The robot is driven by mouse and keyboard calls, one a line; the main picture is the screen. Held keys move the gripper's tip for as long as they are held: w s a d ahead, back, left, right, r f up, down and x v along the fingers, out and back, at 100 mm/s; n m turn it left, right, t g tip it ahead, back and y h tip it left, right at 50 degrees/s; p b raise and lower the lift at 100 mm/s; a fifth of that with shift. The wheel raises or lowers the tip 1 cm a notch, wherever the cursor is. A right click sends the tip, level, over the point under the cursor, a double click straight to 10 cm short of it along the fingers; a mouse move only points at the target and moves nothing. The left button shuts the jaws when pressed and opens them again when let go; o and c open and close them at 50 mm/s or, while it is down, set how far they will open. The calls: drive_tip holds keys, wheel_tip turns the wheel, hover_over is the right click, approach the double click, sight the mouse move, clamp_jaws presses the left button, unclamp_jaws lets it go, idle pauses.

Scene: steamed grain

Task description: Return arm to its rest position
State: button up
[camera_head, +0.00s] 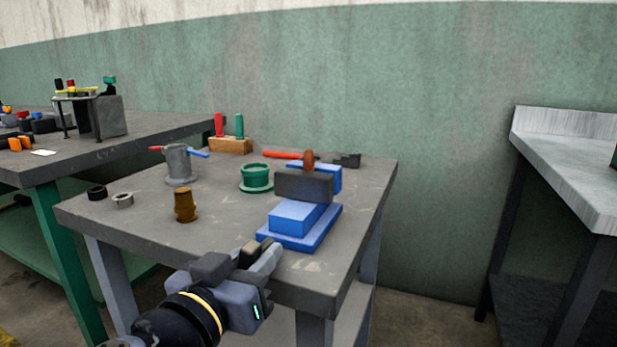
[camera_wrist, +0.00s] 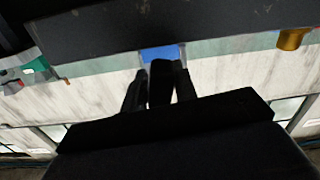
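My gripper (camera_head: 268,250) is in front of the near edge of the grey table (camera_head: 225,225) in the head view, low and below the blue stepped block. Its fingers also show as dark shapes in the wrist view (camera_wrist: 158,85), close together. My arm reaches in from the bottom of the head view. The rest position itself is not marked in either view.
The table holds a blue stepped block (camera_head: 297,218), a dark block (camera_head: 304,186), a green pot (camera_head: 256,177), a grey cylinder (camera_head: 178,163) and a brown piece (camera_head: 185,206). Another bench (camera_head: 75,160) stands left, a metal table (camera_head: 575,165) right. The floor between the tables at right is clear.

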drive_tip(key=shift+n, duration=0.9)
drive_tip(key=shift+d, duration=0.1)
